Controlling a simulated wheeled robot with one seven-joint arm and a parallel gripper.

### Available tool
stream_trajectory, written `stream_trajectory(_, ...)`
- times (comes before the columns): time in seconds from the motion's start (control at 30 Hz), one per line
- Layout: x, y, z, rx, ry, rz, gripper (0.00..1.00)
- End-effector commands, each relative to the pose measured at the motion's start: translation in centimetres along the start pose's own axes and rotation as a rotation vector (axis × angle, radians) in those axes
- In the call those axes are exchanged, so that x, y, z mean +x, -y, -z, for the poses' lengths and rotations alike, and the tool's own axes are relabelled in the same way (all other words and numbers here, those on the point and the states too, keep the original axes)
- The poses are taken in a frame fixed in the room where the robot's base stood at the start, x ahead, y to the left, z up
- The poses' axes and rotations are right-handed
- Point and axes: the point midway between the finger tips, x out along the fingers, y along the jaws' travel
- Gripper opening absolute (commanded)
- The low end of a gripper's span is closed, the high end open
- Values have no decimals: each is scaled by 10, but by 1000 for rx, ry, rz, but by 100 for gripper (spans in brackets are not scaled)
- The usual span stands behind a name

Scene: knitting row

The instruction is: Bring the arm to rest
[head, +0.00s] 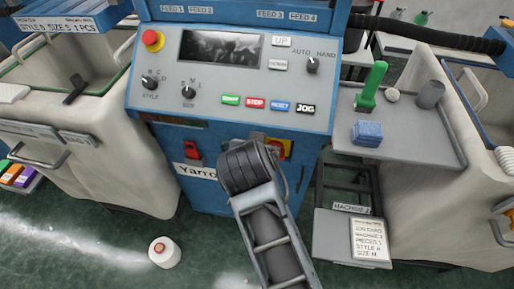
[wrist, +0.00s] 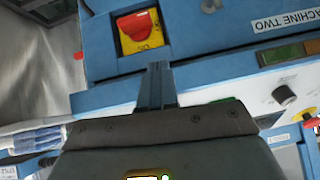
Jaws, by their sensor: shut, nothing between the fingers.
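My gripper (wrist: 154,72) is shut and empty. In the wrist view its fingers point at the blue machine front, just below a red rotary switch (wrist: 138,27) on a yellow plate. I cannot tell whether the fingertips touch the machine. In the head view my arm reaches up from the bottom centre to the machine's lower front, and its dark wrist hides most of the gripper. The yellow switch plate (head: 279,147) shows partly behind my arm.
The control panel (head: 222,77) sits above my arm. A grey side shelf (head: 420,125) holds a green-handled brush (head: 372,84) and folded blue cloth (head: 367,133). A white yarn cone (head: 164,252) stands on the floor at left. Pale bins flank the machine.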

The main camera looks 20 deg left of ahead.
Motion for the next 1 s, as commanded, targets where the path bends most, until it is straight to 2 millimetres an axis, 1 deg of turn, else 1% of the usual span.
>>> stream_trajectory(0.27, 0, -1, -1, 1, 0, 0, 0)
stream_trajectory(0.37, 2, -8, -10, 3, 0, 5, 0)
stream_trajectory(0.47, 3, -27, -31, 7, -4, 17, 0)
stream_trajectory(0.57, 0, -54, -62, 14, -19, 36, 0)
stream_trajectory(0.6, -3, -66, -75, 20, -27, 44, 0)
stream_trajectory(0.67, -9, -83, -93, 26, -43, 53, 0)
stream_trajectory(0.7, -14, -94, -106, 30, -53, 58, 0)
stream_trajectory(0.77, -23, -110, -123, 38, -70, 64, 0)
stream_trajectory(0.87, -42, -136, -149, 49, -105, 67, 0)
stream_trajectory(0.9, -51, -146, -159, 56, -119, 67, 0)
stream_trajectory(0.97, -66, -160, -173, 62, -141, 64, 0)
stream_trajectory(1.0, -77, -169, -181, 66, -158, 60, 0)
